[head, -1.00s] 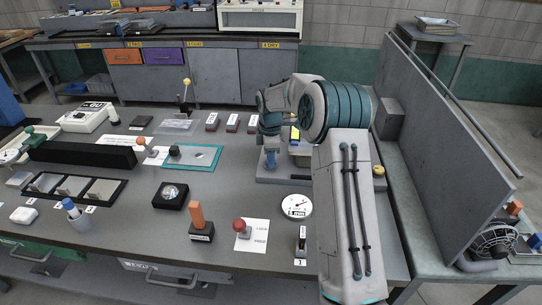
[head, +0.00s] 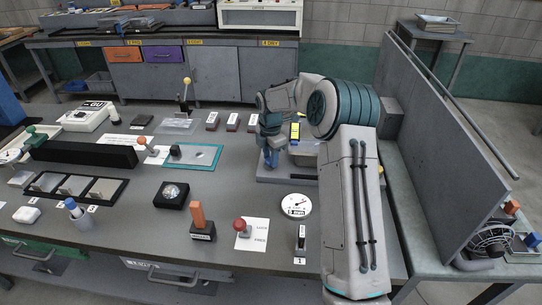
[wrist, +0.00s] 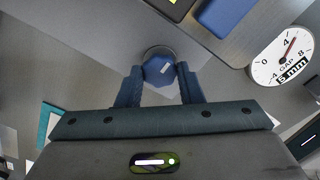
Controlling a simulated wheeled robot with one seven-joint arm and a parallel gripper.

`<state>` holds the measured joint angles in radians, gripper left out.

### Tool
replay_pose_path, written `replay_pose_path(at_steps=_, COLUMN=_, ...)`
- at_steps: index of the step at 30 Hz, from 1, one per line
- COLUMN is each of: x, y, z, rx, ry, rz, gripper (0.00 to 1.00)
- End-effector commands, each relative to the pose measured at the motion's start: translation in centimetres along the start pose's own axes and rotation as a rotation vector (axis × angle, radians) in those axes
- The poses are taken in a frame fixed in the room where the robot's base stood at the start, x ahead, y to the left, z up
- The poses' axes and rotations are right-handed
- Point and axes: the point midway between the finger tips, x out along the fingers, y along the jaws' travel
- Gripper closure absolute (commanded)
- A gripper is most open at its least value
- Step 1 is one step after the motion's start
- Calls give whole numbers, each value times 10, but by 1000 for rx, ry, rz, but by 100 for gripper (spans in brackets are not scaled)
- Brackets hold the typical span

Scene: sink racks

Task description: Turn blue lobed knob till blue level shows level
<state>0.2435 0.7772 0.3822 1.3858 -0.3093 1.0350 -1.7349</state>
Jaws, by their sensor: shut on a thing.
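The blue lobed knob (wrist: 159,70) sits between the fingertips of my gripper (wrist: 160,78) in the wrist view. The two blue fingers are shut on its sides. In the head view my gripper (head: 270,158) points down at the left side of a grey plate, and the knob cannot be told apart from the fingers there. A blue block (wrist: 226,14), possibly the blue level, is cut off at the top of the wrist view; no bubble shows on it. A yellow level (head: 295,131) stands behind my gripper in the head view.
A white round gap dial (head: 297,205) lies in front of the plate. A teal-edged plate (head: 192,156) with a small lever lies to the left. A tall grey panel (head: 450,140) stands right of my arm. Bare bench lies left of the dial.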

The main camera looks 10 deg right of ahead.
Motion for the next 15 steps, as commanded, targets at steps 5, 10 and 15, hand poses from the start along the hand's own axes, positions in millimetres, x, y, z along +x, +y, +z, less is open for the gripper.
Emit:
replay_pose_path(at_steps=5, x=4, y=-2, z=-1, rx=-1, ry=3, rz=-8, gripper=89)
replay_pose_path(at_steps=10, x=4, y=-2, z=-1, rx=0, ry=4, rz=-9, gripper=53)
replay_pose_path(at_steps=15, x=3, y=-2, z=0, rx=1, ry=3, rz=-6, gripper=45)
